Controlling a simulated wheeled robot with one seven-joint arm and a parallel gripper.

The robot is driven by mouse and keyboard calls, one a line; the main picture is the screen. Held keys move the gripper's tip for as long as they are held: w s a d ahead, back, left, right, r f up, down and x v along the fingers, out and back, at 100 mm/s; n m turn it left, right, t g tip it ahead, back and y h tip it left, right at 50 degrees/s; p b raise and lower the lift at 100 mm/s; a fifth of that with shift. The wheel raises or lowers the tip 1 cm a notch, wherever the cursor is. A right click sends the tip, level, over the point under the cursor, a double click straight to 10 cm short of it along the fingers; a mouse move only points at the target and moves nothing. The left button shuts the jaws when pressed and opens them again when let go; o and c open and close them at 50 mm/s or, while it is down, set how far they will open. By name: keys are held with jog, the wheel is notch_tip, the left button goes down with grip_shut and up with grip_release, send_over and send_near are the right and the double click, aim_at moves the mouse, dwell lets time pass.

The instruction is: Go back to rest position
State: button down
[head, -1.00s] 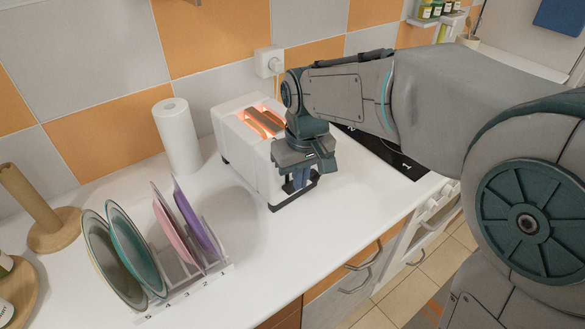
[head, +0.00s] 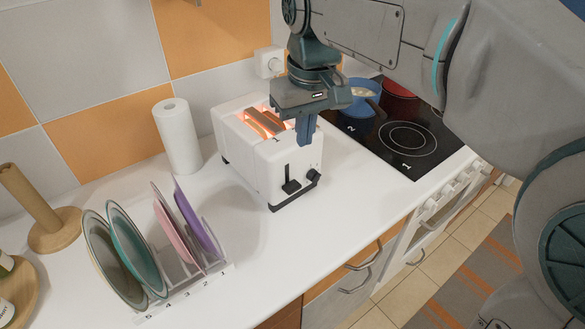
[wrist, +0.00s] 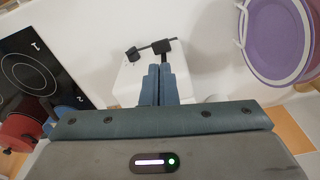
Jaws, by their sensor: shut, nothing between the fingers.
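My gripper (head: 305,138) is shut and empty.
A plate rack (head: 185,283) with several plates stands at the front left. A paper towel roll (head: 177,137) stands left of the toaster. To the right are the black stove (head: 425,157), a blue pot (head: 357,104) and a red pot (head: 398,87).

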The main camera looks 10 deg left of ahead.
dwell(0.4)
jog(key=s+d+f+m, duration=0.2)
jog(key=d+f+m, duration=0.1)
jog(key=d, duration=0.9)
jog(key=shift+d+f+m+t, duration=0.3)
jog(key=shift+f, duration=0.5)
jog(key=c, duration=2.1)
grip_release()
jog(key=s+d+f+m, duration=0.1)
jog(key=s+d+f, duration=0.1)
jog(key=d, duration=0.1)
jog(key=s+d+f+m+t, duration=0.1)
jog(key=s+d+f+m, duration=0.1)
jog(key=s+d+f, duration=0.1)
jog(key=s+d+f+m, duration=0.1)
jog(key=s+d+f, duration=0.2)
jog(key=d, duration=0.2)
jog(key=shift+s+f+h, duration=0.2)
jog(key=shift+h, duration=0.2)
jog(key=o, duration=0.7)
jog(key=shift+s+d+f, duration=0.2)
jog(key=shift+a, duration=0.1)
